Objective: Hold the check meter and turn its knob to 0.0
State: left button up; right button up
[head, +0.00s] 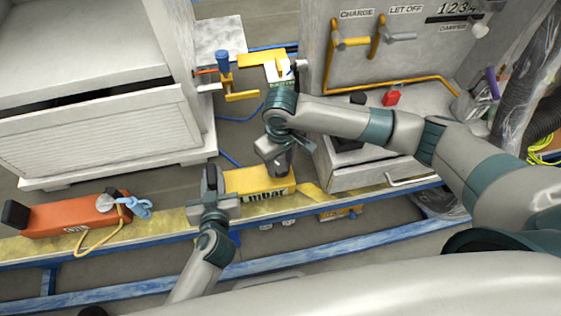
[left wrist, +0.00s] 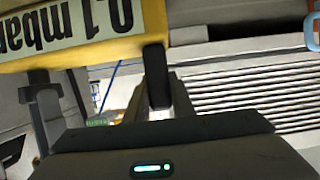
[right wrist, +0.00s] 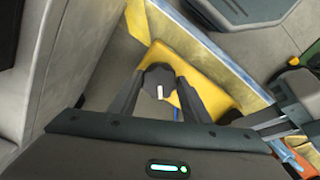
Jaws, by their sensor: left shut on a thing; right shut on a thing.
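The check meter (head: 243,178) is a yellow box with a pale "mbar" label, at the middle of the head view. In the left wrist view the meter's yellow body (left wrist: 153,18) shows a display that appears to read 0.1 mbar, upside down and partly cut off. My left gripper (head: 213,190) is shut on the black grip (left wrist: 157,78) at the meter's left end. My right gripper (head: 279,160) reaches down from above. In the right wrist view its fingers are shut on the dark knob (right wrist: 158,78), which carries a white mark. The head view hides most of the knob.
An orange device (head: 70,215) with a yellow hose lies at the left on the yellow ledge (head: 165,222). A white louvred cabinet (head: 110,135) stands behind it. The grey charging panel (head: 400,65) with yellow levers stands at the back right. A blue rail (head: 130,253) runs along the front.

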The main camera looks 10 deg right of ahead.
aim_at(281, 166)
jog(key=shift+n, duration=2.1)
jog(key=o, duration=1)
jog(key=shift+o, duration=0.2)
notch_tip(281, 166, up, 12)
